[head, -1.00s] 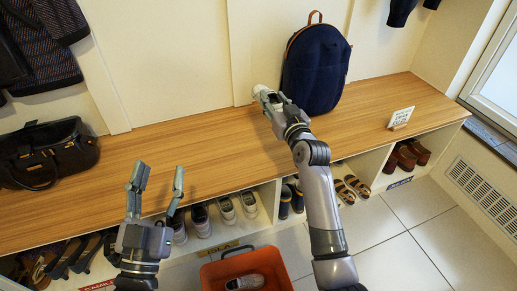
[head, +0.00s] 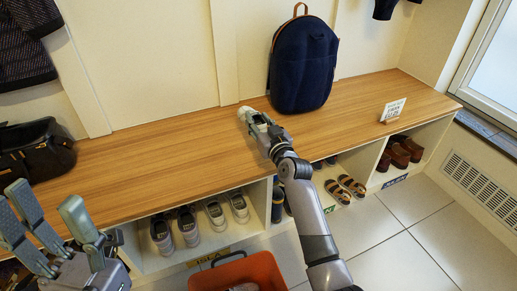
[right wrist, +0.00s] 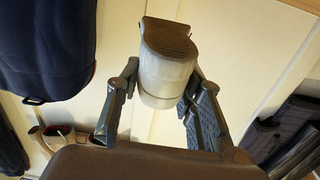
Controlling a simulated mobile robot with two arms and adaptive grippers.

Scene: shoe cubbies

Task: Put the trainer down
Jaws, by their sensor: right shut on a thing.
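The trainer (head: 244,113) is pale grey-white and shows only in part at the tip of my right gripper (head: 253,122), over the wooden bench top (head: 170,150), to the left of the backpack. In the right wrist view the trainer (right wrist: 168,80), pale with a dark brown end, sits between the two fingers of the right gripper (right wrist: 155,100). The right gripper is shut on it. I cannot tell whether the trainer touches the bench. My left gripper (head: 62,225) is open and empty at the lower left, in front of the bench.
A navy backpack (head: 303,65) stands on the bench, with a small white sign (head: 393,110) to its right and a dark bag (head: 35,150) at the far left. Cubbies below hold shoes (head: 187,226) and sandals (head: 345,190). An orange crate (head: 262,272) is on the floor. The bench's middle is clear.

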